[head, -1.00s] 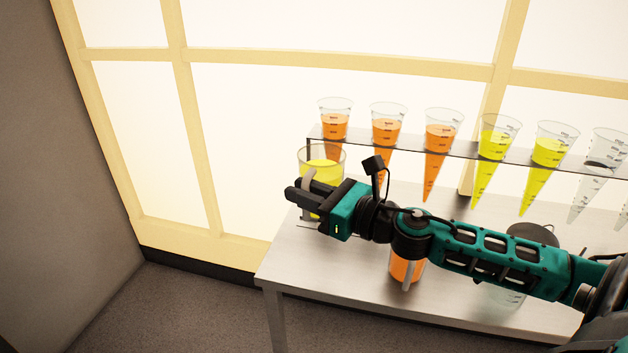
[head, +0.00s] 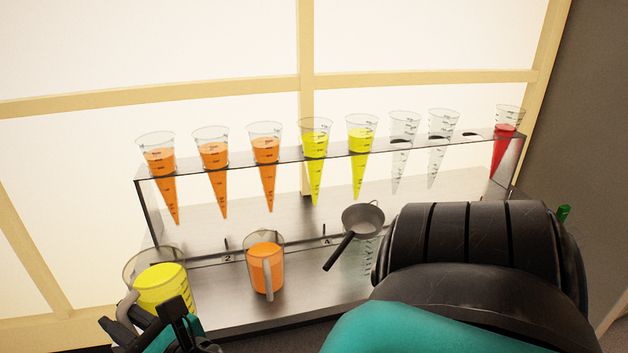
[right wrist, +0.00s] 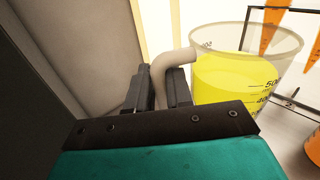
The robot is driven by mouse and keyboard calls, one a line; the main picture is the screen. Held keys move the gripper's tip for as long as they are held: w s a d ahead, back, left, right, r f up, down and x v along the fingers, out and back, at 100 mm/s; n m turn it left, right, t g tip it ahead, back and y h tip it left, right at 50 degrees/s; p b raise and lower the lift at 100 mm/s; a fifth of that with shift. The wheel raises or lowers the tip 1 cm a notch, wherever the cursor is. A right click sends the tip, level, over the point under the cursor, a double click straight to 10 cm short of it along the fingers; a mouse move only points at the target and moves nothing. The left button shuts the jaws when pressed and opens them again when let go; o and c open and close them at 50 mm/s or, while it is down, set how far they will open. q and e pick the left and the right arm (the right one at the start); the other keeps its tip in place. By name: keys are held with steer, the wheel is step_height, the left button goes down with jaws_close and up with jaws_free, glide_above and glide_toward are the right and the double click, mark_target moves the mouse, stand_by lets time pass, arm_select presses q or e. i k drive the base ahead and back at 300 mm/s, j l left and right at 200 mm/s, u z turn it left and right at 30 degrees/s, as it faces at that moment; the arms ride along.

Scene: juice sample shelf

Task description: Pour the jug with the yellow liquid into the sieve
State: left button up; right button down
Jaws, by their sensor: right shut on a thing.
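The clear jug with yellow liquid (head: 160,287) is at the lower left in the head view, close to upright. My right gripper (head: 138,322) is shut on its handle; the right wrist view shows the fingers (right wrist: 158,92) around the handle (right wrist: 170,62) and the jug (right wrist: 240,75) to their right. The sieve (head: 362,218), a metal bowl with a dark handle, sits atop a clear vessel (head: 362,262) partly hidden by my arm. The jug is well left of the sieve. My left gripper is not in view.
A jug of orange liquid (head: 264,268) stands on the metal table (head: 225,308) between the yellow jug and the sieve. Behind, a rack (head: 288,158) holds several cones with orange, yellow or red liquid, and two empty ones. My arm covers the lower right.

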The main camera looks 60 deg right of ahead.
mark_target(363, 221)
steer(key=k, duration=0.55)
steer(key=z, duration=0.95)
steer(key=i+l+z, duration=0.25)
steer(key=l, duration=0.2)
